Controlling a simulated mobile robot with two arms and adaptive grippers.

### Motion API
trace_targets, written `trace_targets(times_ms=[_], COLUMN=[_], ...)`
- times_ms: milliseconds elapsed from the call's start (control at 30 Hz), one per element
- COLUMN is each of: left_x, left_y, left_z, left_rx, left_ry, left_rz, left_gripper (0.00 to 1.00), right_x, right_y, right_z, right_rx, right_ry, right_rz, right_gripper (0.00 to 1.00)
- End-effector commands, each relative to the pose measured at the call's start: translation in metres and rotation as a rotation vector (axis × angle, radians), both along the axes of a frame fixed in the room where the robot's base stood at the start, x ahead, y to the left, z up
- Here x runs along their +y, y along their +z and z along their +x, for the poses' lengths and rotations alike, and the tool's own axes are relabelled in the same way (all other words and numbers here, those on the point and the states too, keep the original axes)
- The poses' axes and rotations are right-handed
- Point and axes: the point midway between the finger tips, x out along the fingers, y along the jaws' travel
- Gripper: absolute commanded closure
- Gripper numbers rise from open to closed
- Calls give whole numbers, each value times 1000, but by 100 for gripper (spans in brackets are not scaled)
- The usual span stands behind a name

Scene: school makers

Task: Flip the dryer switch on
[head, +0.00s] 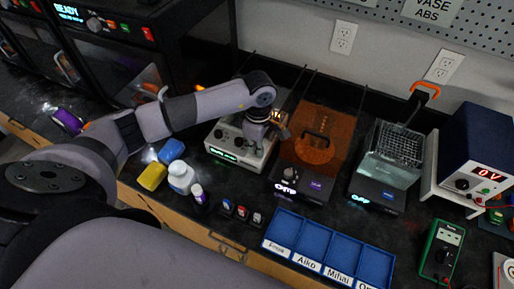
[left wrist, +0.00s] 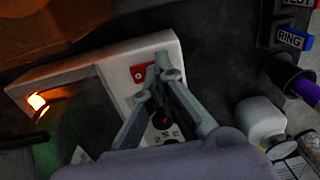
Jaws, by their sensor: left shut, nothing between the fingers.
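My left gripper (head: 277,122) is shut and empty, held over a white box-shaped device (head: 226,138) with a lit green display and dark knobs. I take this device to be the dryer, but no label confirms it. In the left wrist view the closed fingertips (left wrist: 164,64) are beside a red switch (left wrist: 138,73) on the white panel (left wrist: 115,80). Whether they touch it, and which way the switch is set, I cannot tell. An orange light (left wrist: 38,101) glows at the left of the panel. The gripper and forearm hide part of the device in the head view. My right gripper is not in view.
An orange-covered device (head: 320,140) and a glass-covered unit (head: 388,155) stand to the right. Bottles (head: 181,178), blue and yellow blocks (head: 152,176) and small vials stand in front. A blue labelled tray (head: 320,240) lies at the front edge.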

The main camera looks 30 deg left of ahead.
Motion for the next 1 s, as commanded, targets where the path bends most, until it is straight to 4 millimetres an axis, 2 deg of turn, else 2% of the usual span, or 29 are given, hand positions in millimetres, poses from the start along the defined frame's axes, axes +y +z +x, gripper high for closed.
trace_targets(times_ms=[300, 633, 1000], left_x=[0, 1, 1], left_y=[-2, 2, 6], left_z=[0, 13, 15], left_rx=[5, 4, 4], left_ry=[0, 0, 0], left_rz=[2, 2, 1], left_gripper=[100, 100, 100], right_x=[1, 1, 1], right_y=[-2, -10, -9], right_z=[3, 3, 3], right_rx=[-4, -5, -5], right_ry=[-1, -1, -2], right_rz=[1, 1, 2], right_gripper=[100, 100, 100])
